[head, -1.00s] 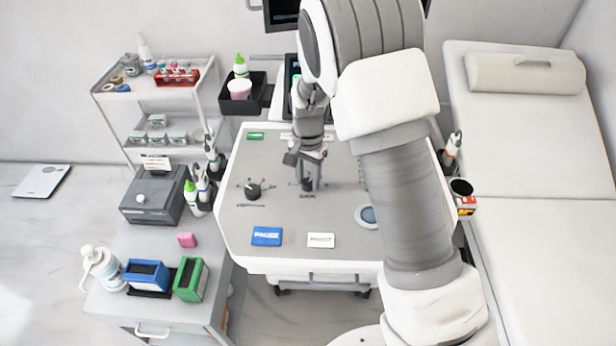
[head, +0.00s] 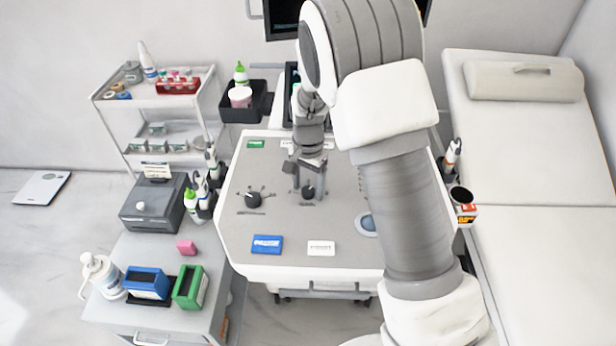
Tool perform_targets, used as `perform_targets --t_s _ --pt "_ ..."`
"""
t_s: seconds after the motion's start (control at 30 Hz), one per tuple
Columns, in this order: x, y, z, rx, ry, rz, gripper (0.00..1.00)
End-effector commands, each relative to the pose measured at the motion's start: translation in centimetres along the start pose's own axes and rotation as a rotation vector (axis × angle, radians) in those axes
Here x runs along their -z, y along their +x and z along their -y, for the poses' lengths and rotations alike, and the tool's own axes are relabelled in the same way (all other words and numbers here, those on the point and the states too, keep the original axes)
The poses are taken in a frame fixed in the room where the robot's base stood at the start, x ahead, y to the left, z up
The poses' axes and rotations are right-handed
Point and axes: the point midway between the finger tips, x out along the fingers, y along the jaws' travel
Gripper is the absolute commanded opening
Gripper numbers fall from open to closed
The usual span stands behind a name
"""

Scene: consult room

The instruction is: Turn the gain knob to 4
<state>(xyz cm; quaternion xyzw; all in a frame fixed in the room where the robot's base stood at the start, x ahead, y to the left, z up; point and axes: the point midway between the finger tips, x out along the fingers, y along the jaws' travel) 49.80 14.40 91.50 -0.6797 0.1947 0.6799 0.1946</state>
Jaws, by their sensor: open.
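The grey console panel (head: 285,225) carries two dark knobs. The left knob (head: 254,199) stands clear, with tick marks around it. The second knob (head: 308,193) is near the panel's middle, under my gripper (head: 309,188). My gripper is open and points down, with one finger to the left and one to the right of this second knob. I cannot tell whether the fingers touch it. The labels below the knobs are too small to read, so I cannot tell which is the gain knob or what either is set to.
A round blue-grey pad (head: 366,224) is partly hidden by my arm. Bottles in holders (head: 200,195) stand at the left edge, and a bed (head: 540,230) is at right.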

Motion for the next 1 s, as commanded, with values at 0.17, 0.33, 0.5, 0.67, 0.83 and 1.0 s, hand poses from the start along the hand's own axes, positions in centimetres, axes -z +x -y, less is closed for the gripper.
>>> perform_targets --t_s 0.17,0.33,0.5,0.67,0.83,1.0 --pt "0.1 -2.0 0.1 0.004 0.000 -0.003 0.72" --pt "0.1 -6.0 0.1 0.005 0.000 -0.005 0.72" --pt "0.1 -10.2 0.1 0.005 -0.001 -0.004 0.72" --pt "0.1 -13.8 0.1 0.005 0.000 -0.004 0.72" --pt "0.0 -16.3 0.1 0.003 0.000 -0.003 0.72" --pt "0.0 -17.3 0.0 0.001 0.000 -0.002 0.72"
